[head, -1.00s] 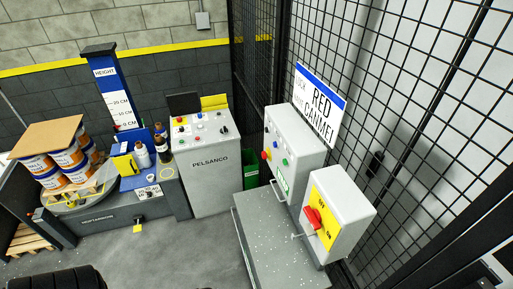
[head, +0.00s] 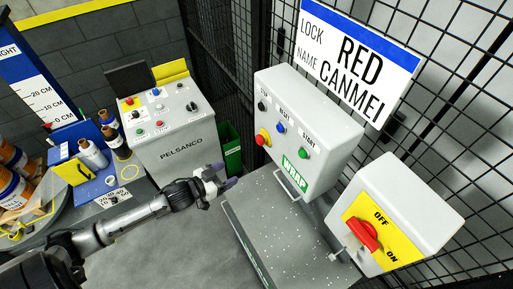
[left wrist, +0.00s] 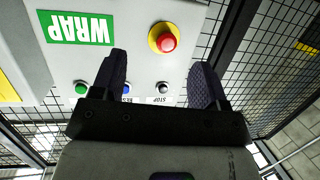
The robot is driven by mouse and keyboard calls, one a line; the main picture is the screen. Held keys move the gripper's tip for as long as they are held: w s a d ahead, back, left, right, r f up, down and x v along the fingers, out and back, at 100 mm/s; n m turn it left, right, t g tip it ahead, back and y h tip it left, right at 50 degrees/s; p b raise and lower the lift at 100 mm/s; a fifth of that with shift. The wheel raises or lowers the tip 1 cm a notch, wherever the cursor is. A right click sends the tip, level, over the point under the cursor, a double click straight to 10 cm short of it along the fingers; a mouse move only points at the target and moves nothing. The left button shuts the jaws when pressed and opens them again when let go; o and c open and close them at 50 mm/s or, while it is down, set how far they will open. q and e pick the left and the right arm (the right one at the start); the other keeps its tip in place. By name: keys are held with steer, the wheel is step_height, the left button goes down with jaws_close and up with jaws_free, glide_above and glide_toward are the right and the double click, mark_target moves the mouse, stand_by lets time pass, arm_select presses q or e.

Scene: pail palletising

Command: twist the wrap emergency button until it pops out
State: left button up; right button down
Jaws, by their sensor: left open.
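The wrap emergency button, a red mushroom knob on a yellow ring (head: 262,137), sits on the lower left of the grey wrap box (head: 318,110). In the left wrist view the red button (left wrist: 166,42) shows beyond my fingertips, between them and to the right of the green WRAP label (left wrist: 75,28). My left gripper (head: 222,180) is open and empty, below and left of the box in the head view, apart from the button. Its two dark fingers (left wrist: 160,75) show in the left wrist view. My right gripper is not in view.
Black, blue and green buttons (head: 281,128) are on the same box. A red OFF/ON rotary switch (head: 364,235) is on a box to the right. The PELSANCO console (head: 175,140) stands left. A grey bench (head: 275,225) lies below and a mesh fence behind.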

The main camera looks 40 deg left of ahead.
mark_target(257, 140)
arm_select(q)
steer(key=w+a+r+m+t+h+b, duration=0.1)
steer(key=w+a+r+t+h+b, duration=0.1)
steer(key=w+a+r+h, duration=0.15)
steer(key=shift+y, duration=0.35)
steer(key=x, duration=0.7)
steer(key=p+x, duration=0.1)
steer(key=x, duration=0.3)
steer(key=shift+a+f, duration=0.25)
steer(key=shift+f, duration=0.1)
steer(key=shift+x, duration=1.15)
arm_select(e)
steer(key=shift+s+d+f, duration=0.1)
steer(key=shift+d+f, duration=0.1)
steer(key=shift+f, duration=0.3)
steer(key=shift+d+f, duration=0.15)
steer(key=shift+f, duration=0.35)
arm_select(q)
steer(key=shift+f, duration=0.1)
steer(key=shift+m, duration=0.3)
steer(key=c, duration=0.9)
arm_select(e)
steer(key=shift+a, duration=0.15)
